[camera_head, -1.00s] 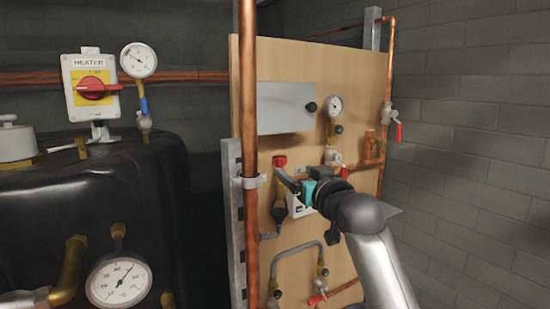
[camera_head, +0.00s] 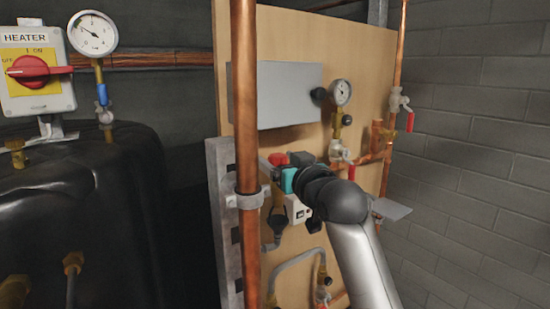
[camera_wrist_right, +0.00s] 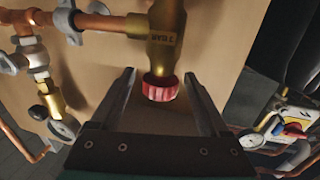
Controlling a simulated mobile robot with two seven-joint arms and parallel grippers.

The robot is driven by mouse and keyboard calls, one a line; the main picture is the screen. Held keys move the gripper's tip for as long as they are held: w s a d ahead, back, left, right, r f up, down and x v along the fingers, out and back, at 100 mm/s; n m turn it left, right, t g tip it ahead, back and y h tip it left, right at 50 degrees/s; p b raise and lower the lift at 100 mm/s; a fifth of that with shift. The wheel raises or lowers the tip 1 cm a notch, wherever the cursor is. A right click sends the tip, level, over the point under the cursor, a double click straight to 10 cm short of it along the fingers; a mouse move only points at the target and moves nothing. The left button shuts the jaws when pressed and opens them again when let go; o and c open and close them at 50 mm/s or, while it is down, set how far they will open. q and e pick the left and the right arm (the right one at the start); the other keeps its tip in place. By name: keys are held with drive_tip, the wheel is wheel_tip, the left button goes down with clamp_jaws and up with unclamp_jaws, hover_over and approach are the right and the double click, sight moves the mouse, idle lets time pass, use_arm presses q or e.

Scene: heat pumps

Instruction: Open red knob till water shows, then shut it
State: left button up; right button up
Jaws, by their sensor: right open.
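The red knob (camera_wrist_right: 160,88) sits on the end of a brass valve body (camera_wrist_right: 164,38) on the wooden board. In the right wrist view it lies between the two open fingers of my right gripper (camera_wrist_right: 162,92), with a gap on each side. In the head view the red knob (camera_head: 279,159) shows just behind my right gripper (camera_head: 270,168), which partly hides it and the valve. No water is visible. My left gripper is in neither current view.
A copper pipe (camera_head: 245,120) stands upright in front of the board (camera_head: 290,45). A grey plate (camera_head: 275,95) and a gauge (camera_head: 340,92) are above the gripper. A heater switch (camera_head: 35,70) and black tank (camera_head: 80,200) are at left. A grey brick wall (camera_head: 475,140) is at right.

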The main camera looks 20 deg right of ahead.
drive_tip(key=shift+s, duration=0.1)
drive_tip(key=shift+c, duration=0.5)
clamp_jaws()
